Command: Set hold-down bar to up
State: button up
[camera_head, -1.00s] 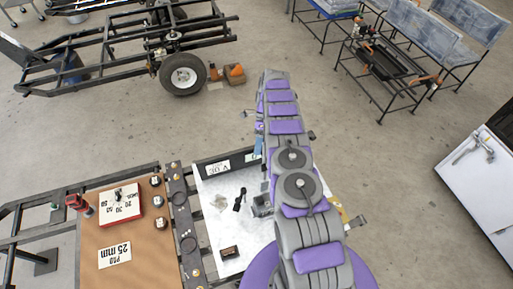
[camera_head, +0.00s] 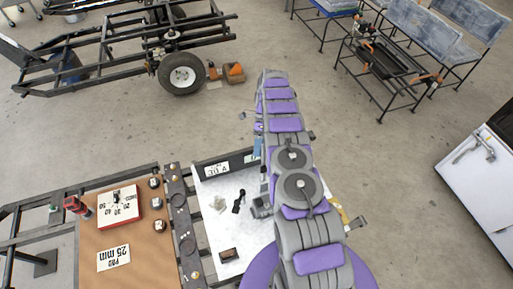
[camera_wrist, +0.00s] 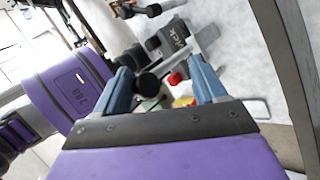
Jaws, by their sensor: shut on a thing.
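In the camera_wrist view my gripper (camera_wrist: 164,88) has two blue fingers, set well apart. A black round-ended part (camera_wrist: 147,83) lies between them, close to the left finger, and they are shut on it. The exact contact is hard to see. Just beyond are a dark grey block with white lettering (camera_wrist: 170,38), a pale metal bar and a red tip (camera_wrist: 176,77). I cannot tell surely which part is the hold-down bar or how it is tilted. In the camera_head view my arm hides the gripper and most of this mechanism.
A pale metal plate (camera_head: 222,190) lies beside my arm, with a small black lever (camera_head: 239,201) and a dark block (camera_head: 229,255) on it. A brown board (camera_head: 140,245) with a red-edged dial box (camera_head: 119,207) is farther left.

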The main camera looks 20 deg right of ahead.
jog(key=shift+d+r, duration=0.1)
jog(key=shift+d, duration=0.25)
jog(key=shift+s+a+r, duration=0.3)
jog(key=shift+s+r, duration=0.55)
jog(key=shift+r, duration=0.05)
jog(key=shift+s+a+r, duration=0.25)
jog(key=shift+s+r, duration=0.55)
jog(key=shift+r, duration=0.1)
jog(key=s+a+r, duration=0.1)
jog(key=s, duration=1.1)
jog(key=shift+s+p, duration=0.3)
jog(key=shift+p, duration=0.1)
jog(key=shift+r, duration=0.1)
